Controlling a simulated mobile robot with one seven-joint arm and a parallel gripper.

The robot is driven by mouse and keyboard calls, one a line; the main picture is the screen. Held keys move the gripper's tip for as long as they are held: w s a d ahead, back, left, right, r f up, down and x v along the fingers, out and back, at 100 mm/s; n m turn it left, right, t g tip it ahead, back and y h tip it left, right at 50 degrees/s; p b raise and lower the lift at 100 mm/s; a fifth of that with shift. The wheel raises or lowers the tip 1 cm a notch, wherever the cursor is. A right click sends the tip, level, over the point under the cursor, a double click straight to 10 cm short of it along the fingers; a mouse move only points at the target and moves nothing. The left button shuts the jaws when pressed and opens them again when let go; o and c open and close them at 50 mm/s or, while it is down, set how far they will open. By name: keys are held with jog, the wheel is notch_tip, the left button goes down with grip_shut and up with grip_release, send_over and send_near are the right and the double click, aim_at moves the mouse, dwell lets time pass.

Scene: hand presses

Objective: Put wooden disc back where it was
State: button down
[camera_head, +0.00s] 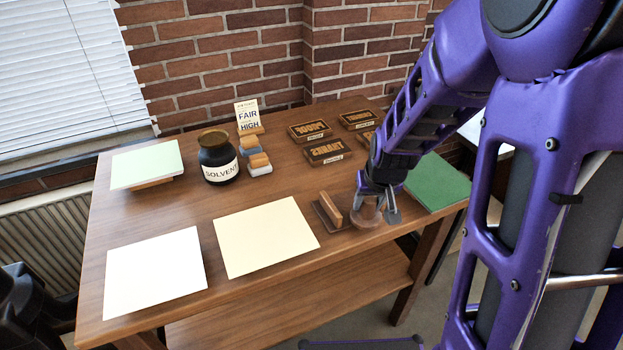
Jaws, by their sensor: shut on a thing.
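The wooden disc (367,215) is a round brown piece near the right front of the wooden table (185,219). My gripper (377,205) points down over it and is shut on it, with a grey finger showing on its right side. The disc is at or just above the tabletop; I cannot tell whether it touches. Just left of it stands a wooden block with an upright handle (332,209) on a dark base. My arm comes in from the upper right and hides part of the table behind the gripper.
A cream sheet (265,237) and a white sheet (155,273) lie at the front. Dark type blocks (327,152) sit at the back, near a sign (248,116). A solvent jar (217,160) stands left, beside small stamps (258,163). A green stack (437,183) is right.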

jog(key=w+a+r+n+y+b, duration=0.1)
jog(key=w+a+r+b, duration=0.2)
jog(key=w+a, duration=0.45)
jog(key=w+a+r+n+b, duration=0.25)
jog(key=w+a, duration=0.25)
jog(key=w, duration=0.5)
jog(key=shift+m, duration=0.45)
jog(key=f+b, duration=0.1)
jog(key=f, duration=0.3)
jog(key=f+b, duration=0.1)
jog(key=f, duration=0.3)
jog(key=shift+s+d+f, duration=0.1)
jog(key=shift+s+f, duration=0.1)
jog(key=shift+f, duration=0.05)
jog(key=shift+f, duration=0.2)
jog(key=shift+c, duration=2)
grip_release()
